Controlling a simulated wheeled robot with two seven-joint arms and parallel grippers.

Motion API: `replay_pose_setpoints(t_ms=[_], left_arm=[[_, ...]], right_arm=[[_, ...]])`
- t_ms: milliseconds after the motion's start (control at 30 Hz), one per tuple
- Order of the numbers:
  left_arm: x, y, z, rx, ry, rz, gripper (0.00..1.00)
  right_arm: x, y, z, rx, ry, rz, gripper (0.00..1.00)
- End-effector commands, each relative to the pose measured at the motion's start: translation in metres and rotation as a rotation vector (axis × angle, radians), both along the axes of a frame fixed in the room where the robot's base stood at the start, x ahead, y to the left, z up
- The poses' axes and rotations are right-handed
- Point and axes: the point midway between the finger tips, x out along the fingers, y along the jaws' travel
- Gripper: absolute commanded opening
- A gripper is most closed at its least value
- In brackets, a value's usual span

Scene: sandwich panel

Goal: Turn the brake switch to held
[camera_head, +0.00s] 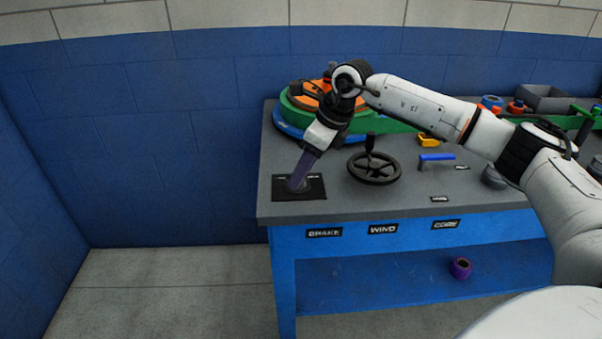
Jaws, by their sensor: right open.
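The brake switch sits on a black plate (312,191) at the front left corner of the grey bench top, above the label BRAKE (324,232). Its round dark base (304,187) shows partly, and the rest is hidden by my fingers. Small labels on the plate are too small to read, so I cannot tell the switch's setting. My right gripper (297,181) comes in from the right and points down at the switch. Its fingertips are at the switch. The gap between the fingers does not show clearly. My left gripper is out of view.
A black handwheel (374,170) with an upright knob stands just right of the plate. A blue-handled lever (437,157) and a yellow block (428,139) lie farther right. A green and orange turntable (300,96) stands behind. A purple roll (460,268) lies on the blue lower shelf.

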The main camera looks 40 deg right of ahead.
Motion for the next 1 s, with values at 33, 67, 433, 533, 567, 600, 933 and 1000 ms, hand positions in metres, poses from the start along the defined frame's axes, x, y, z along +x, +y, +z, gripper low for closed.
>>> replay_pose_setpoints(t_ms=[33, 67, 433, 533, 567, 600, 933, 1000], left_arm=[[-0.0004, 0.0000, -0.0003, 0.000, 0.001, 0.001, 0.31], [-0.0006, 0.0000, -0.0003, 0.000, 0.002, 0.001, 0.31], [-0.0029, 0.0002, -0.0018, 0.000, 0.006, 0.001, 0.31], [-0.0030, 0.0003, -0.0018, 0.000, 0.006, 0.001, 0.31], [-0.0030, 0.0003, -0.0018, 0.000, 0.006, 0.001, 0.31], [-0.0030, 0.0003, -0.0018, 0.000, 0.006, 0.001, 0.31], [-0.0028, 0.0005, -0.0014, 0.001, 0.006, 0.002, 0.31], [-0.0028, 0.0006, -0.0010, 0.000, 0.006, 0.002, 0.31]], right_arm=[[0.0015, 0.0014, -0.0059, 0.000, 0.002, 0.000, 0.47], [0.0025, 0.0018, -0.0082, 0.000, 0.002, 0.000, 0.47], [0.0055, 0.0034, -0.0155, 0.001, -0.001, 0.000, 0.47], [0.0055, 0.0034, -0.0155, 0.000, -0.001, 0.001, 0.35], [0.0054, 0.0035, -0.0154, 0.000, -0.001, 0.001, 0.30], [0.0055, 0.0036, -0.0154, 0.000, -0.001, 0.001, 0.23], [0.0052, 0.0038, -0.0151, 0.000, -0.001, -0.013, 0.07], [0.0050, 0.0042, -0.0151, 0.001, 0.000, -0.031, 0.07]])
